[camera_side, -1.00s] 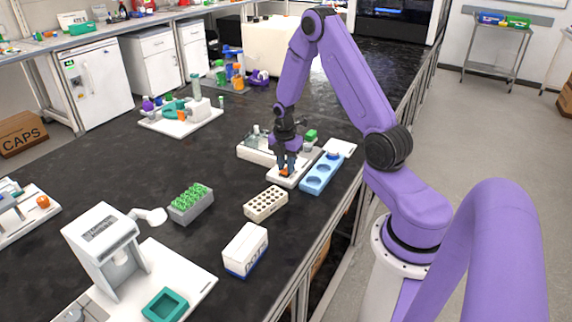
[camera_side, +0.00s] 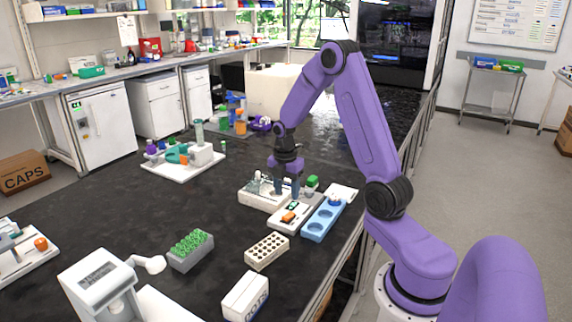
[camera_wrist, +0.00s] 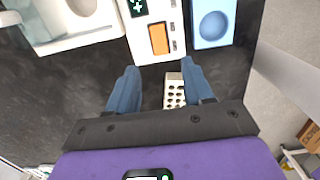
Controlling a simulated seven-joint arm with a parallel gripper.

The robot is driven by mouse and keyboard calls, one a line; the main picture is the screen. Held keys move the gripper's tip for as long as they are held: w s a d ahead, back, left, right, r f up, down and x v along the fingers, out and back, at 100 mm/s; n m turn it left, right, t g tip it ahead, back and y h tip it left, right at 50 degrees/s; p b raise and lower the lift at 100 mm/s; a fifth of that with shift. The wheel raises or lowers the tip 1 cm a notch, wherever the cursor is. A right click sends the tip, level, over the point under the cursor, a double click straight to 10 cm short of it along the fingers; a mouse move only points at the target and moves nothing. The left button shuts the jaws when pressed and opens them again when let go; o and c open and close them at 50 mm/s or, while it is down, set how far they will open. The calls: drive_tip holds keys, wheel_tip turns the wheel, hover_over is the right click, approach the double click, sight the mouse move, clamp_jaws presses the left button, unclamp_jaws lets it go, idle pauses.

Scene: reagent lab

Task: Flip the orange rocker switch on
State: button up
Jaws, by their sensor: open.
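The orange rocker switch (camera_side: 289,216) is set in a white panel (camera_side: 277,222), beside a small dark display with green marks (camera_side: 293,206). In the wrist view the orange rocker (camera_wrist: 158,39) lies ahead of the fingertips, its long side pointing away from me. I cannot tell which end of the rocker is pressed down. My gripper (camera_wrist: 159,70) is open and empty, with its two blue fingers apart. In the side view my gripper (camera_side: 286,193) hangs above the panel, clear of the switch.
A blue block with round wells (camera_side: 321,220) stands just right of the panel, and a white device (camera_side: 262,197) just left. A cream rack with holes (camera_side: 267,252) stands in front. Open black bench lies to the left.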

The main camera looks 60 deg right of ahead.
wheel_tip(320, 180, up, 9)
drive_tip(key=shift+a, duration=0.3)
drive_tip(key=s+a+r+m, duration=0.1)
drive_tip(key=s+a, duration=0.2)
drive_tip(key=a, duration=0.6)
drive_tip(key=s+a+r+m, duration=0.1)
drive_tip(key=s+a, duration=0.3)
drive_tip(key=a, duration=0.6)
drive_tip(key=s+a+m, duration=0.1)
drive_tip(key=s+a, duration=0.2)
drive_tip(key=s, duration=0.6)
drive_tip(key=s+a+m+y, duration=0.1)
drive_tip(key=s+a, duration=0.3)
drive_tip(key=s, duration=0.5)
drive_tip(key=shift+f+m, duration=0.25)
drive_tip(key=shift+m, duration=0.45)
